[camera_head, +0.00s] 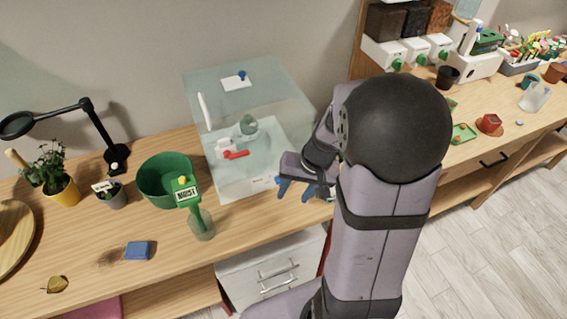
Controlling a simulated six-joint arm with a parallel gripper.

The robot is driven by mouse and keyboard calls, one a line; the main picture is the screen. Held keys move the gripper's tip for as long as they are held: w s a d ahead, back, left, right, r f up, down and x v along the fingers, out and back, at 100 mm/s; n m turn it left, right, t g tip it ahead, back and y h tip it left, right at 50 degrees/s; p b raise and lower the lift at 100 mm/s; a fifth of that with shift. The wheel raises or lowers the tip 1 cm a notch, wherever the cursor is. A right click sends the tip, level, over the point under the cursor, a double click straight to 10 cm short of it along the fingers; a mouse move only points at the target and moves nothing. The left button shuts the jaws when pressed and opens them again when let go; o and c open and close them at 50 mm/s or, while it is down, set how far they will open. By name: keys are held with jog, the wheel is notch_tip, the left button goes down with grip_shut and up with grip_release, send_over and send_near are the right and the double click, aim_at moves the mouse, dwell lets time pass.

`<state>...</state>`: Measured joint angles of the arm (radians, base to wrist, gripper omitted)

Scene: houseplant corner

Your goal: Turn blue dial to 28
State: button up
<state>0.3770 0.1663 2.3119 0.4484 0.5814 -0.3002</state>
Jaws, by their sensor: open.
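A small blue knob (242,74) sits on a white plate (234,83) at the upper back of the clear glass case (215,152). It looks like the blue dial, but its scale and setting are too small to read. My gripper (295,191) is at the front right of the case, its blue fingertips apart and pointing down to the left. It is open and seems to hold nothing. It is well below and to the right of the blue knob.
Inside the case are a red lever (236,155) and a rounded green item (248,125). A magnifier lamp (100,130) stands behind.

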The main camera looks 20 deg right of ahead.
jog(key=n+t, duration=0.2)
send_near(280, 180)
jog(key=f, duration=0.2)
jog(key=shift+r+n, duration=0.2)
jog(key=shift+n, duration=1)
jog(key=shift+a+f, duration=0.1)
jog(key=shift+b+x, duration=0.45)
jog(key=shift+x, duration=3.1)
jog(key=shift+d, duration=0.2)
grip_shut()
